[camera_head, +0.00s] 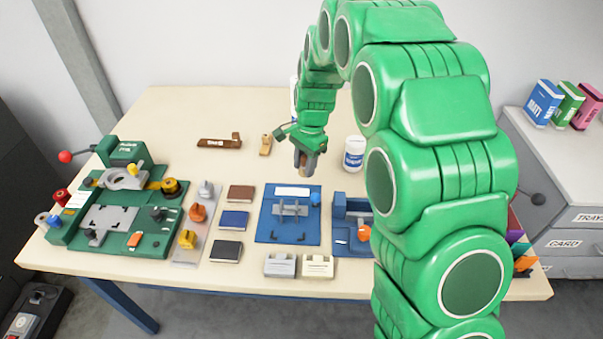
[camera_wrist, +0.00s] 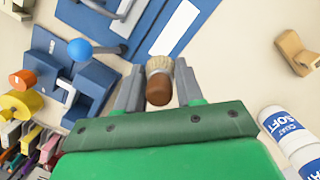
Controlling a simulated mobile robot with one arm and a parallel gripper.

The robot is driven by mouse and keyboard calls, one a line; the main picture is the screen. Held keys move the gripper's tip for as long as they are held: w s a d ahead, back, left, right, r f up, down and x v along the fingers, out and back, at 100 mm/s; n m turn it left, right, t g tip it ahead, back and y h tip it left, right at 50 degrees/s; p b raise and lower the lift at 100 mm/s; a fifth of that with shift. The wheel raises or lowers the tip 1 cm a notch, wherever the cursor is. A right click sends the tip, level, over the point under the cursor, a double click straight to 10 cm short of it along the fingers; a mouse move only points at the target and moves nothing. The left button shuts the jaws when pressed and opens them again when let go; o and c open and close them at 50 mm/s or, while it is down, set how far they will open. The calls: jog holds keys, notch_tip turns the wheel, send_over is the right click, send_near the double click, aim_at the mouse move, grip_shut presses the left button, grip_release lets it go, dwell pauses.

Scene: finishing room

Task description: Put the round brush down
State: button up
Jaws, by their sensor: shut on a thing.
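The round brush (camera_wrist: 159,85) has a brown rounded handle and pale bristles. My gripper (camera_wrist: 157,90) is shut on it, with one grey finger on each side in the wrist view. In the head view my gripper (camera_head: 307,150) points down over the table, behind the blue fixture (camera_head: 268,230). The brush shows there as a small brown piece (camera_head: 302,171) below the fingers. I cannot tell whether the brush touches the tabletop.
A white can (camera_head: 354,153) stands right of my gripper; a small wooden block (camera_head: 265,145) and brown tool (camera_head: 220,142) lie left. Blocks (camera_head: 234,220) and a green machine (camera_head: 115,215) fill the left front. The back of the table (camera_head: 215,110) is clear.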

send_over(300, 183)
jog(key=shift+d+f, duration=0.15)
jog(key=shift+f, duration=0.95)
jog(key=shift+d+f, duration=0.1)
jog(key=shift+f, duration=0.95)
jog(key=shift+w+f, duration=0.15)
jog(key=shift+f, duration=1.55)
jog(key=shift+f, duration=0.1)
jog(key=o, duration=1)
jog(key=r, duration=0.4)
jog(key=w+r, duration=0.1)
jog(key=r, duration=0.3)
jog(key=d+r, duration=0.1)
jog(key=r, duration=0.3)
jog(key=shift+w+d+r, duration=0.1)
jog(key=shift+w, duration=0.1)
jog(key=shift+s, duration=0.1)
